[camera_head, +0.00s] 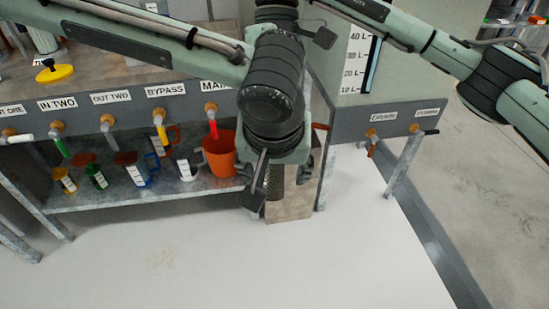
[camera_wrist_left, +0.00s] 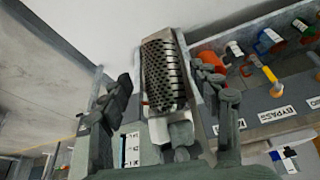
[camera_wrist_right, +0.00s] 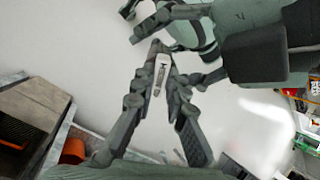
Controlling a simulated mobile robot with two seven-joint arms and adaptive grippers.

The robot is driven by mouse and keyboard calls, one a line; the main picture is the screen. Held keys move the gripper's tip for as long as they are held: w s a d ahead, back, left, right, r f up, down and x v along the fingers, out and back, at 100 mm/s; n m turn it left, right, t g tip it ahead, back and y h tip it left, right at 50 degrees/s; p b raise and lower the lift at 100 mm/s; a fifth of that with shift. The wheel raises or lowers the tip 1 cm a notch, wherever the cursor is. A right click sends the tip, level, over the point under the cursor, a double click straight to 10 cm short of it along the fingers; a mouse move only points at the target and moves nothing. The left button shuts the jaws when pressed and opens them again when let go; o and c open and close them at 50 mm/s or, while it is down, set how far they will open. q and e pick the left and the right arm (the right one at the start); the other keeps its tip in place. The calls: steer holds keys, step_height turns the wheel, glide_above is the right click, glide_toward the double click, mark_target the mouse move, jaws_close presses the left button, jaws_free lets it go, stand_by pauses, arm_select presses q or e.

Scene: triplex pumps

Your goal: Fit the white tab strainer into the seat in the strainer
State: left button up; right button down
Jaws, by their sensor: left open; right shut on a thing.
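In the head view my left gripper (camera_head: 280,182) points down in front of the bench, beside the orange cup. In the left wrist view its fingers (camera_wrist_left: 168,90) are open on both sides of a perforated metal strainer cylinder (camera_wrist_left: 165,75). That cylinder also shows partly behind the left gripper in the head view (camera_head: 275,180). The seat cannot be made out.
Left of the gripper a shelf (camera_head: 130,202) holds an orange cup (camera_head: 221,160) and several small labelled cups. Labelled valves line the panel above it. A scaled tank (camera_head: 340,65) stands right of centre. The pale floor (camera_head: 200,265) in front is clear.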

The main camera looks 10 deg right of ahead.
arm_select(q)
steer(key=shift+w+f, duration=0.25)
steer(key=shift+f, duration=0.45)
steer(key=shift+c, duration=0.4)
steer(key=shift+d, duration=0.1)
steer(key=c, duration=1.2)
arm_select(e)
steer(key=c, duration=1.5)
jaws_free()
steer(key=shift+o, duration=0.2)
